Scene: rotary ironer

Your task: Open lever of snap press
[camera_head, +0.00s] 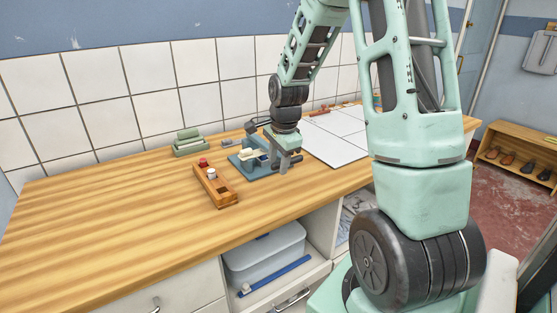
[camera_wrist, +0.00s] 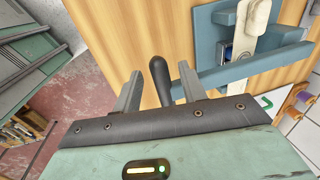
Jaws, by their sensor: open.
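The snap press (camera_head: 246,164) is a small blue device with a cream part on top, standing on the wooden worktop. In the wrist view its blue body (camera_wrist: 211,42) is at the upper right. Its blue lever bar (camera_wrist: 245,68) runs leftward from the body to a dark rounded handle (camera_wrist: 158,78). My gripper (camera_wrist: 160,72) is open, with one finger on each side of the handle. I cannot tell whether either finger touches it. In the head view my gripper (camera_head: 286,162) is at the press's right side and hides part of the lever.
A wooden tray (camera_head: 222,194) with small red and white items lies left of the press. A green box (camera_head: 187,146) stands near the tiled wall. A pale board (camera_head: 342,139) lies to the right. The left worktop is clear.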

